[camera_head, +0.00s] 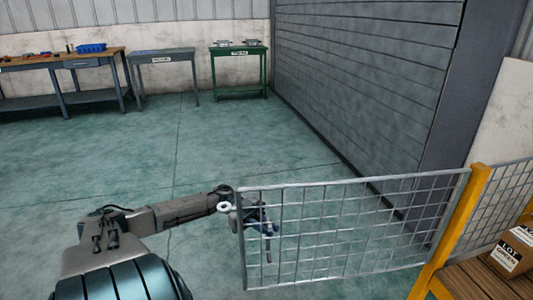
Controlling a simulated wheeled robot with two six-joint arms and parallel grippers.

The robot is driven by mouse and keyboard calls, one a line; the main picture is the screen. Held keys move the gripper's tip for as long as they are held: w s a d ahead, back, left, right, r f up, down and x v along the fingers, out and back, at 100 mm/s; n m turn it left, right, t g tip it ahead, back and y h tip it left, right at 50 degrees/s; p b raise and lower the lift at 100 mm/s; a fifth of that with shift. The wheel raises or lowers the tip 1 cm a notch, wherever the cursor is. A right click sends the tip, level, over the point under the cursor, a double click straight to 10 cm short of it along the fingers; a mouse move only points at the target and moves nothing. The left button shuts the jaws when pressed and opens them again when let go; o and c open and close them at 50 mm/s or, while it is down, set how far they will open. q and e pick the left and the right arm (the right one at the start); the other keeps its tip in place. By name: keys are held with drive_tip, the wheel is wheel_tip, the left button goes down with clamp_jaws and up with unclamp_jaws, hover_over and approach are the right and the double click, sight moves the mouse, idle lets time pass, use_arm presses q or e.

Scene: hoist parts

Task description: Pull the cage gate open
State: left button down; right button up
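The cage gate (345,226) is a grey wire-mesh panel in the lower right of the head view. Its right end meets a yellow post (455,230), and its left end is free, with open floor beyond it. My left arm reaches in from the lower left. My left gripper (262,228) is at the gate's free left end and shows partly through the mesh. The mesh and the small size hide whether its fingers are open, shut or touching the gate frame. My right gripper is not in view.
A cardboard box (512,252) sits on a wooden surface (480,284) right of the post. A large grey slatted wall (375,75) stands behind the gate. A wooden workbench (60,65), a grey table (163,56) and a green table (239,52) stand far back. The middle floor is clear.

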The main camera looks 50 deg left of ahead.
use_arm(q)
drive_tip(key=c, duration=1.5)
unclamp_jaws()
drive_tip(key=shift+w+d, duration=0.1)
drive_tip(key=shift+c, duration=0.2)
